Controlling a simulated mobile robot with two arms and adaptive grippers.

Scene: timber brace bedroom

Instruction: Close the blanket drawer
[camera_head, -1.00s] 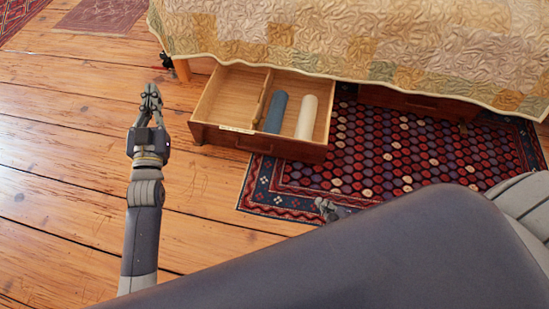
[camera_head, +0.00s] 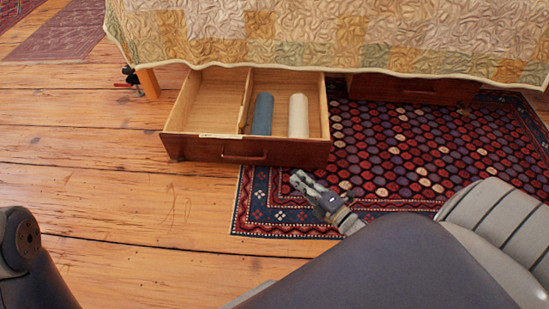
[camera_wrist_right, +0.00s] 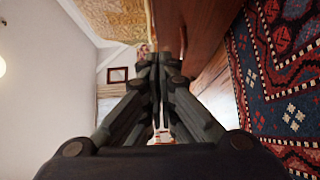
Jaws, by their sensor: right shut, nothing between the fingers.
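The blanket drawer (camera_head: 205,148) stands pulled out from under the bed, with a reddish-brown front and a handle (camera_head: 245,158). A divider splits it; a blue roll (camera_head: 262,114) and a cream roll (camera_head: 298,116) lie in the right compartment, and the left one is empty. My right gripper (camera_head: 298,177) is shut and empty, low in front of the right part of the drawer front. In the right wrist view its fingers (camera_wrist_right: 153,60) are together beside reddish-brown wood (camera_wrist_right: 205,35). I cannot tell whether they touch it. My left gripper is out of view.
A patterned rug (camera_head: 400,150) lies under the drawer's right end. A quilt (camera_head: 330,35) hangs over the bed edge above the drawer. A second drawer (camera_head: 415,88), under the quilt's edge, is at the right. A bed leg (camera_head: 149,84) stands at the left. Bare floorboards (camera_head: 90,190) lie left of the drawer.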

